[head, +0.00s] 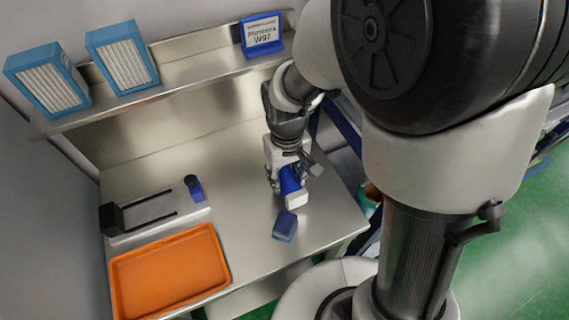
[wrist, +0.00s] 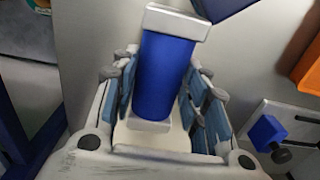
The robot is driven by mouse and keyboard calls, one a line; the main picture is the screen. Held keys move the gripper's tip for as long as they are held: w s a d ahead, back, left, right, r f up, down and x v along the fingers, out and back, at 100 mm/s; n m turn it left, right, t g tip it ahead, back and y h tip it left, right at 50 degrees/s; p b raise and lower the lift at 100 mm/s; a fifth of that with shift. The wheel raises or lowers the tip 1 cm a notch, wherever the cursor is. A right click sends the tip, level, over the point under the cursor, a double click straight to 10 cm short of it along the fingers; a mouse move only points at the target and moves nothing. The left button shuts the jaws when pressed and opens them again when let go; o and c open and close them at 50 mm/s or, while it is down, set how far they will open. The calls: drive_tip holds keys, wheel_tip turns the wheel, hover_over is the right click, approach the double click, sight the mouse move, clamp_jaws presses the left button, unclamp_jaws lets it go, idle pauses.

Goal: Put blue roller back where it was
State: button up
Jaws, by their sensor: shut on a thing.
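The blue roller (head: 291,183), a blue cylinder with white end caps, is held in my gripper (head: 285,178) above the right part of the metal table. In the wrist view the roller (wrist: 164,75) lies between the finger pads of my gripper (wrist: 160,95), which are closed on its sides. Its far white cap points away from the palm. I cannot tell whether its lower end touches the table.
A dark blue block (head: 285,226) sits on the table just in front of the roller. An applicator plate (head: 148,228) with black rods and a small blue piece (head: 194,188) stands left. An orange tray (head: 170,272) is front left. Blue boxes (head: 123,57) and a blue sign (head: 262,36) occupy the shelf.

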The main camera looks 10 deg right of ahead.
drive_tip(key=shift+f+b, duration=0.3)
drive_tip(key=shift+f, duration=0.95)
drive_tip(key=shift+f, duration=0.15)
drive_tip(key=o, duration=1.3)
drive_tip(key=shift+o, duration=0.2)
